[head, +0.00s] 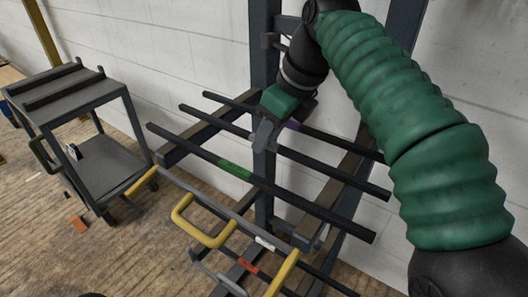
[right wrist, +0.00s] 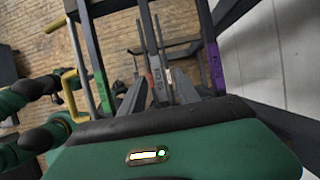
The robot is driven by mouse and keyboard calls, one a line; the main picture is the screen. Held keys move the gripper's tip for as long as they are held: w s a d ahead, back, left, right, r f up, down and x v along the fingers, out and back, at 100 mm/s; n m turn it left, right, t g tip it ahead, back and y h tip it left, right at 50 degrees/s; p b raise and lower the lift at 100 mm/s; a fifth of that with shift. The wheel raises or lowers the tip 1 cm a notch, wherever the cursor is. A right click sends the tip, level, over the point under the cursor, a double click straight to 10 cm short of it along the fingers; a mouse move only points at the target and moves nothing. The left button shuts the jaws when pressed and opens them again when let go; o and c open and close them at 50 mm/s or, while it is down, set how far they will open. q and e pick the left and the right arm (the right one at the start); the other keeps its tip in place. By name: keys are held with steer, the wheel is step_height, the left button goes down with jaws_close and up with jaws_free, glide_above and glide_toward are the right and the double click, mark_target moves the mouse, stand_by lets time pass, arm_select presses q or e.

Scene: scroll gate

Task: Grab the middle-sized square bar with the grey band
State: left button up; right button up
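A rack holds several dark bars lying roughly parallel. The bar with the grey band (right wrist: 155,77) runs between the two fingers of my right gripper (right wrist: 158,98) in the right wrist view, with gaps on both sides. In the head view this bar (head: 335,168) lies between the purple-banded and green-banded bars; its band is hidden by my right gripper (head: 264,134), which reaches down over it. The right gripper is open. My left gripper is not in view.
The purple-banded bar (head: 340,140) is behind and the green-banded bar (head: 300,203) in front. Lower bars carry a white band (head: 265,243) and a red band (head: 248,265). Yellow handles (head: 205,236) stick out in front. A grey cart (head: 105,165) stands left.

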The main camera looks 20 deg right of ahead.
steer(key=shift+c, duration=0.5)
jaws_close()
steer(key=shift+r, duration=0.1)
stand_by(0.8)
